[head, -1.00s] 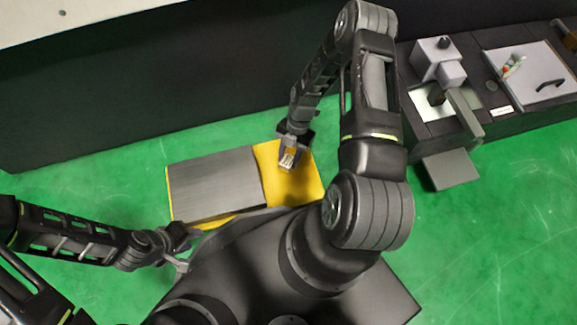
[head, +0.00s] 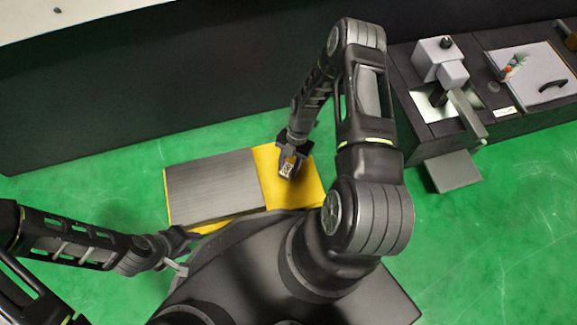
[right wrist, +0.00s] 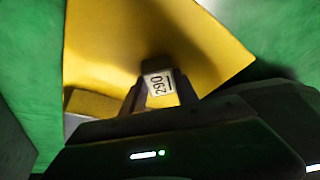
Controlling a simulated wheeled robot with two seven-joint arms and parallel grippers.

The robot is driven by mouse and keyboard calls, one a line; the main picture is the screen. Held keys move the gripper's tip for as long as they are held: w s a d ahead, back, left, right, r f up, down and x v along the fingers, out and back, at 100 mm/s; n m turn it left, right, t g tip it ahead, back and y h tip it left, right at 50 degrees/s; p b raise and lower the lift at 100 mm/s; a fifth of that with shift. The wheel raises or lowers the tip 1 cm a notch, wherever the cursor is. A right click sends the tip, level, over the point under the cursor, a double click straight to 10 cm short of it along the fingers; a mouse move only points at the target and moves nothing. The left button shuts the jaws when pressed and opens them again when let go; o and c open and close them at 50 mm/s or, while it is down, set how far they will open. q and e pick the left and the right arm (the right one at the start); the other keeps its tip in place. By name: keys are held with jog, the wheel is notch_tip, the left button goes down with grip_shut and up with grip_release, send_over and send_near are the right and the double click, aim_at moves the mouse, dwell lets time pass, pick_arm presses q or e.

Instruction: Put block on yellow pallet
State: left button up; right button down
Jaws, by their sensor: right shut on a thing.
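The yellow pallet (head: 305,190) lies on the green floor in front of my body. Its right part is bare yellow, and it also shows in the right wrist view (right wrist: 200,35). The small block (head: 287,170) has a pale face with dark marks, which look like "290" in the right wrist view (right wrist: 158,82). My right gripper (head: 288,166) is shut on the block over the bare yellow part. I cannot tell whether the block touches the pallet. My left gripper (head: 182,254) is low at the left, beside the pallet's near left corner, and its jaws are unclear.
A large grey slab (head: 212,186) covers the left part of the pallet. A dark bench (head: 480,75) with a grey machine (head: 440,62) and a white panel (head: 530,75) stands at the right. A dark wall runs behind. Green floor is clear between pallet and bench.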

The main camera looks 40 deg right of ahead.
jog(key=shift+f, duration=0.15)
jog(key=c, duration=0.9)
grip_release()
jog(key=shift+r, duration=0.2)
jog(key=shift+r, duration=0.2)
jog(key=p+v, duration=0.3)
jog(key=v, duration=0.8)
jog(key=shift+d+r, duration=0.2)
jog(key=shift+r, duration=0.05)
